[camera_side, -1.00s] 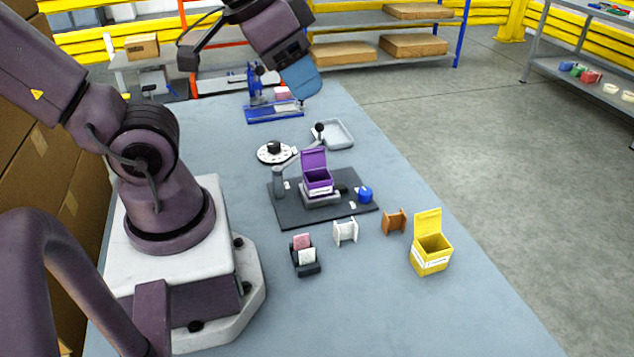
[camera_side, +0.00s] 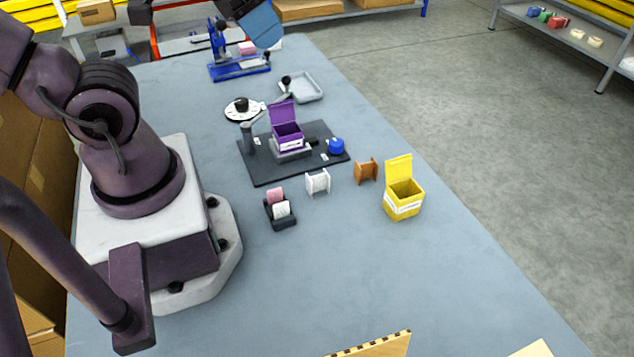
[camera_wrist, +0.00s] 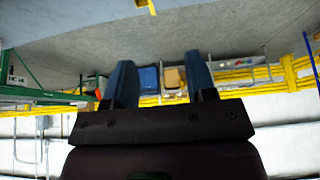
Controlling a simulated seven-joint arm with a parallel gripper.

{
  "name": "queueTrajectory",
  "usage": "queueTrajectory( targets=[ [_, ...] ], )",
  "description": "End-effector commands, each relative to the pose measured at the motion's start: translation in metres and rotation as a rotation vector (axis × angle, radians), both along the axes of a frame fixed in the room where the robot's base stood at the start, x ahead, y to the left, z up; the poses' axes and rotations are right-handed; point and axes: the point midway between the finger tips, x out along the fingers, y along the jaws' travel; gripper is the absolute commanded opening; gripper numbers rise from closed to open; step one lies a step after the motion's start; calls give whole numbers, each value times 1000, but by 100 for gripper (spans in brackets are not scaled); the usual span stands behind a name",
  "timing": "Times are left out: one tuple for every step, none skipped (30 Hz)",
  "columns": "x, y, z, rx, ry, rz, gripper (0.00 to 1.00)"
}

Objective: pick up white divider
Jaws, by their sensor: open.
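The white divider (camera_side: 317,182) stands upright on the blue-grey table, between the black holder with pink and white pieces and the brown divider. My gripper shows at the top edge of the side view (camera_side: 262,24), high above the far part of the table and well away from the white divider. In the wrist view my gripper (camera_wrist: 161,85) has its two blue fingers apart with nothing between them. The wrist view looks out over the floor and the yellow railing, and the white divider is not in it.
A brown divider (camera_side: 366,171) and an open yellow box (camera_side: 404,198) stand right of it. The black holder (camera_side: 281,213) is to its left. Behind is a dark mat (camera_side: 258,172) with an open purple box (camera_side: 286,130).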

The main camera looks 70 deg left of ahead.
Motion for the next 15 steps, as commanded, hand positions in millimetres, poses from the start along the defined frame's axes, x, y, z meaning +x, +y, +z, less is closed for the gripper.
queueTrajectory(
  targets=[
    [0,0,0,0,0,0,63],
    [0,0,0,0,0,0,70],
    [0,0,0,0,0,0,72],
    [0,0,0,0,0,0,72],
    [0,0,0,0,0,0,72],
    [0,0,0,0,0,0,72],
    [0,0,0,0,0,0,72],
    [0,0,0,0,0,0,72],
    [0,0,0,0,0,0,72],
    [0,0,0,0,0,2,72],
    [0,2,0,0,0,9,72],
    [0,5,-2,0,9,26,72],
    [1,8,-5,1,26,41,72],
    [3,11,-10,4,51,59,72],
    [4,15,-17,11,89,79,72]
  ],
)
